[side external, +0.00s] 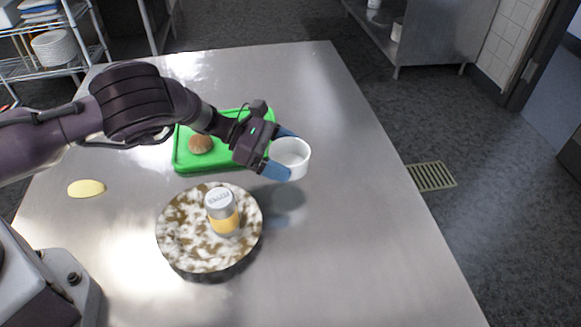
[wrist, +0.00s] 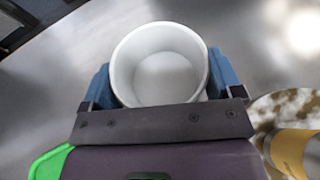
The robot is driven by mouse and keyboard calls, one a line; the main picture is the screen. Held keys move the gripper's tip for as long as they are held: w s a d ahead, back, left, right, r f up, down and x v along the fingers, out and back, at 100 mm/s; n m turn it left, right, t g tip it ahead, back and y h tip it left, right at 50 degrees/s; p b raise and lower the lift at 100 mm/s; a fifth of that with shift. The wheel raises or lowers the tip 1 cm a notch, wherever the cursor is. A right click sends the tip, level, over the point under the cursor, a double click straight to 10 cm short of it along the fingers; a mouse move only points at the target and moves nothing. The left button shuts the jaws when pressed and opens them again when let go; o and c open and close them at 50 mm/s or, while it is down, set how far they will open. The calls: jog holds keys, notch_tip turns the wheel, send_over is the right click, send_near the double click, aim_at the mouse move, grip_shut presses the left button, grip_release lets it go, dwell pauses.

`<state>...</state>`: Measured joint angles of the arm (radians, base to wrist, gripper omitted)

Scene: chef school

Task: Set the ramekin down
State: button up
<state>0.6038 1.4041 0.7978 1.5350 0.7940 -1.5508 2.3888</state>
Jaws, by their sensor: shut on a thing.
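The ramekin (side external: 291,157) is a small white round cup, empty inside. It also shows in the wrist view (wrist: 160,65), seen from above with its open top facing the camera. My gripper (side external: 280,154) is shut on it, with one blue finger on each side; the fingers also show in the wrist view (wrist: 160,88). The ramekin is held above the steel table (side external: 330,230), and a soft shadow lies on the table below it. How high it is above the table is hard to tell.
A brown-and-white speckled plate (side external: 180,232) holds a can with a yellow band (side external: 222,212). Behind my gripper lies a green tray (side external: 185,160) with a brown round item (side external: 201,144). A pale yellow oval (side external: 86,188) lies at left. The table's right side is clear.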

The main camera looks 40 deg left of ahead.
jog(key=shift+w+d+f, duration=0.15)
jog(key=shift+w+f, duration=0.25)
jog(key=shift+f, duration=0.1)
jog(key=shift+w+d+f, duration=0.1)
jog(key=shift+w+f, duration=0.1)
jog(key=shift+f, duration=0.75)
jog(key=shift+w+f, duration=0.15)
jog(key=shift+f, duration=0.8)
jog(key=shift+f, duration=0.1)
jog(key=o, duration=0.8)
